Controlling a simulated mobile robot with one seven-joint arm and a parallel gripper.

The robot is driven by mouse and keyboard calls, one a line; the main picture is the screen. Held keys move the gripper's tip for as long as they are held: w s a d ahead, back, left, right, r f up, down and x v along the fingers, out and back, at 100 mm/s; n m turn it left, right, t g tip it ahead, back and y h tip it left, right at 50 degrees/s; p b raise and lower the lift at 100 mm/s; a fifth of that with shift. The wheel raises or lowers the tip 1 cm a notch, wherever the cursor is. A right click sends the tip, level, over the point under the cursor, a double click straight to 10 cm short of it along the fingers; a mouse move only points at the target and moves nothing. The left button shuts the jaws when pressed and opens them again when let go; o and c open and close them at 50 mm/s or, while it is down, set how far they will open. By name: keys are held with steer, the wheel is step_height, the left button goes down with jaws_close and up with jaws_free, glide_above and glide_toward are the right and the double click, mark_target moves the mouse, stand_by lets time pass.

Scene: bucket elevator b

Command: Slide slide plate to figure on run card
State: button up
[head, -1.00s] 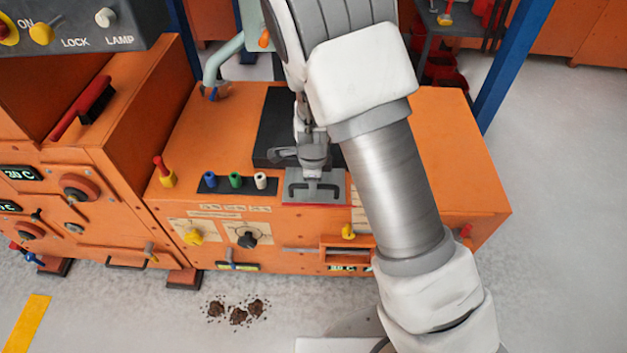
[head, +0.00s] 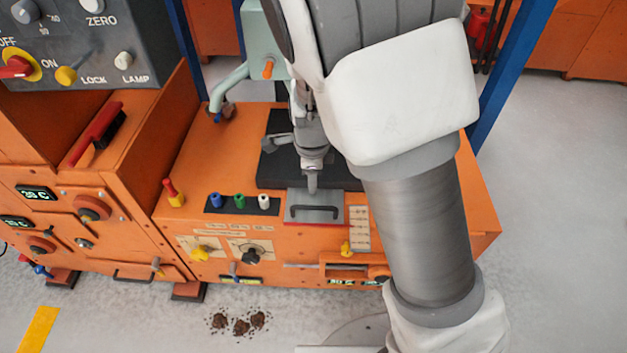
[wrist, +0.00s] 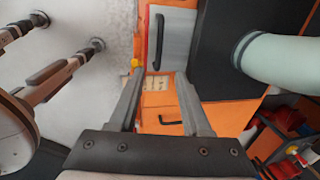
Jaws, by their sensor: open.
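The slide plate (head: 328,213) is a grey plate with a black bar handle (head: 316,207), at the front edge of the orange bench beside a black slab. In the wrist view the plate (wrist: 178,38) and its handle (wrist: 158,42) lie just beyond my fingertips. My gripper (head: 311,187) is open and appears at the plate's back part in the head view; contact cannot be told. In the wrist view my gripper (wrist: 160,76) has nothing between its fingers. A cream card with rows of marks (head: 360,228), perhaps the run card, is right of the plate; its figures are unreadable.
The black slab (head: 283,165) lies behind the plate. Blue, green and white pegs (head: 239,201) stand left of it. A pale green pipe (wrist: 275,58) rises close by in the wrist view. Yellow knobs (head: 200,252) sit on the bench front.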

steer(key=shift+s+r+p, duration=0.25)
steer(key=shift+r+p, duration=0.05)
steer(key=shift+r, duration=0.95)
